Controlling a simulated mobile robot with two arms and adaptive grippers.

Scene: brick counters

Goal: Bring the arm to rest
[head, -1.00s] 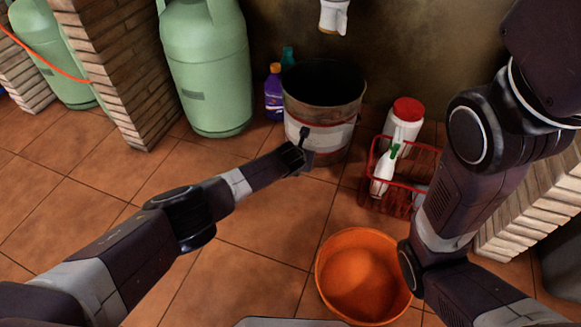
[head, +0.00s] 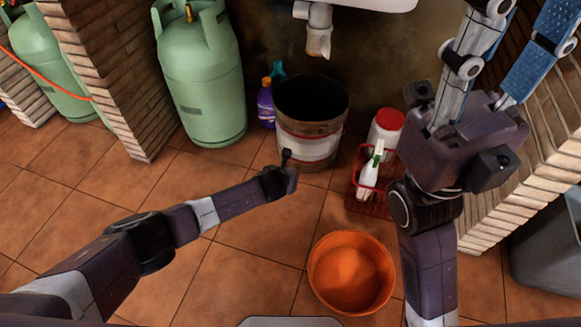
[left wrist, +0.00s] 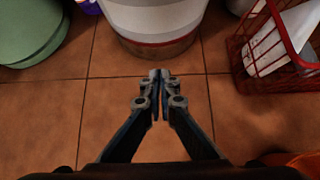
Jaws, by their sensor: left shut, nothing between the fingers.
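My left arm reaches in from the left over the tiled floor. Its gripper (head: 287,156) is in front of the large bucket (head: 309,143). In the left wrist view the left gripper (left wrist: 158,78) is shut with its fingertips together and nothing between them. The floor and the bucket's base (left wrist: 165,38) lie beyond the tips. My right arm is raised at the right. Its gripper (head: 515,35) points up near the brick counter, with its two fingers apart and nothing seen between them.
A red basket (head: 368,203) with white bottles and an orange tub (head: 351,302) stand on the floor near the right arm. Green gas cylinders (head: 203,80) stand left of the bucket. A sink pipe (head: 318,38) hangs above. Floor at lower left is clear.

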